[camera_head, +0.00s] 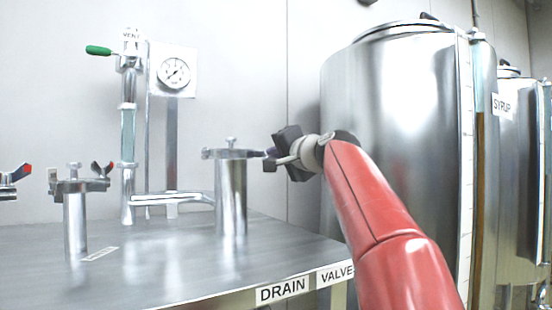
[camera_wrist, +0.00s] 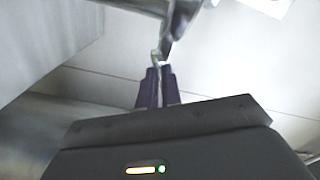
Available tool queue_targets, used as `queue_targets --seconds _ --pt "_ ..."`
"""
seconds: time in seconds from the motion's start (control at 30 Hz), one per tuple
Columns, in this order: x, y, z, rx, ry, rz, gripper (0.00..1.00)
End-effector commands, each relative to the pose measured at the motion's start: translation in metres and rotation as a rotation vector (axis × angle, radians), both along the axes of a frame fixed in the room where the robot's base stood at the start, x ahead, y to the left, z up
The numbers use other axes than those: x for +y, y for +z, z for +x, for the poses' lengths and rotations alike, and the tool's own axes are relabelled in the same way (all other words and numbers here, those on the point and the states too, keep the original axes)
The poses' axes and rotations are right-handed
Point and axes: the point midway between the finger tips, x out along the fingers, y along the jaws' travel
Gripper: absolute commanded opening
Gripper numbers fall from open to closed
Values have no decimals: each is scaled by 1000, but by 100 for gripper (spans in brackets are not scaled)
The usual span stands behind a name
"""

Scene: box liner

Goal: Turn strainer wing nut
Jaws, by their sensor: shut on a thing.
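A steel strainer (camera_head: 231,200) stands upright on the steel bench in the head view, with a flat lid (camera_head: 229,153) and a small T-shaped bolt (camera_head: 231,142) on top. My gripper (camera_head: 270,153) reaches in from the right at lid height, its tips at the lid's right edge. In the wrist view the purple fingers (camera_wrist: 159,76) are closed together on a thin metal piece (camera_wrist: 161,56), which looks like the strainer wing nut's wing. Most of that nut is hidden by the fingers and by the steel part above it.
A second steel pot (camera_head: 75,220) with a winged lid stands at the left. A red-tipped handle (camera_head: 16,175) is at the left edge. A sight tube (camera_head: 128,135), gauge (camera_head: 174,73) and pipe (camera_head: 172,198) stand behind. A large tank (camera_head: 395,120) is close behind my arm.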

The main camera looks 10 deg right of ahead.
Motion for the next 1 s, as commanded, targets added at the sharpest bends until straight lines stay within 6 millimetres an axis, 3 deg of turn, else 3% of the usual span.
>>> queue_targets --seconds 1.0 --pt "-1 -2 1 -290 -1 -895 0"
